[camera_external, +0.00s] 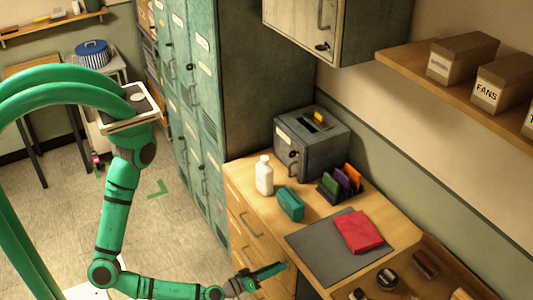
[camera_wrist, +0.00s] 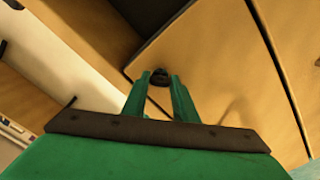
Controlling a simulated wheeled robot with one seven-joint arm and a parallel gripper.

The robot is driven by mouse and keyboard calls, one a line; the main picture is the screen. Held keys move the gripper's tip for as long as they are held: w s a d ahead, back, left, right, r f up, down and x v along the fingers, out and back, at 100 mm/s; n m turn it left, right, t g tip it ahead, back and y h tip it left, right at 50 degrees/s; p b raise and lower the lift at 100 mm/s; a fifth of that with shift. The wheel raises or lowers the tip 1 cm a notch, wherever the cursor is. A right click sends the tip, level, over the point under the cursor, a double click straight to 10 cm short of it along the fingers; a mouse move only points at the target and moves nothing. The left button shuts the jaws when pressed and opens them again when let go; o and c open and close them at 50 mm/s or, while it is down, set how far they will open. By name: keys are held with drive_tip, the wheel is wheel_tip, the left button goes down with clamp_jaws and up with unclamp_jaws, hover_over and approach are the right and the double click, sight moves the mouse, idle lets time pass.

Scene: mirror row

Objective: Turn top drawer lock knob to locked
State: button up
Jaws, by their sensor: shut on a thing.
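The small dark lock knob (camera_wrist: 160,77) sits on a light wooden drawer front (camera_wrist: 210,50) in the wrist view. My gripper (camera_wrist: 161,82) has its two green fingers on either side of the knob, shut on it. Which way the knob is turned cannot be made out. In the external view my gripper (camera_external: 286,265) reaches to the front of the wooden desk, below the dark mat; the knob is hidden there.
The desk top holds a dark grey mat (camera_external: 310,256), a red cloth (camera_external: 358,232), a white bottle (camera_external: 264,176), a teal case (camera_external: 290,204) and a grey metal box (camera_external: 310,140). Other drawers (camera_external: 245,215) are left of my gripper. Green lockers (camera_external: 190,110) stand behind.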

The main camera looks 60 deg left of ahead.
drive_tip(key=shift+n, duration=4.9)
drive_tip(key=o, duration=1.1)
drive_tip(key=s, duration=1)
drive_tip(key=shift+s, duration=0.4)
drive_tip(key=shift+a, duration=0.1)
